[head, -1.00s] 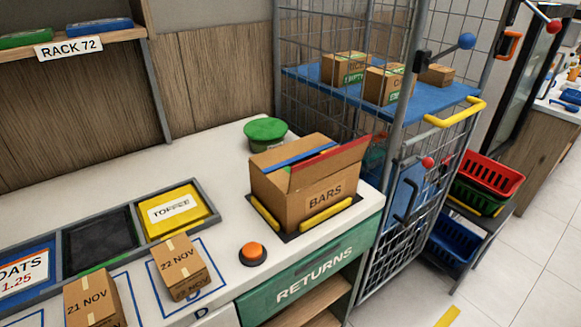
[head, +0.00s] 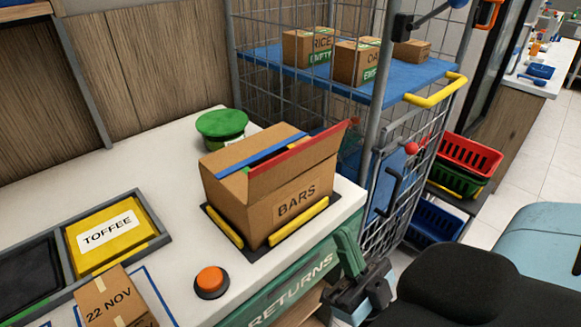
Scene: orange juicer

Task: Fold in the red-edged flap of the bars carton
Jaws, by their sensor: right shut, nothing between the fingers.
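The bars carton (head: 270,195) sits on a dark mat with yellow rails on the counter. Its red-edged flap (head: 299,150) stands up along the near side, tilted outward toward the right. The blue-edged flap (head: 262,146) lies across the far side of the top, and a gap shows between the two. My right gripper (head: 349,252) is shut and empty, in front of the counter edge, below and to the right of the carton, apart from it. My left gripper is out of view.
An orange button (head: 210,281) is left of my right gripper. A wire cage with a blue shelf (head: 392,86) rises at the right. A toffee tray (head: 106,237) and a dated box (head: 113,300) are at the left.

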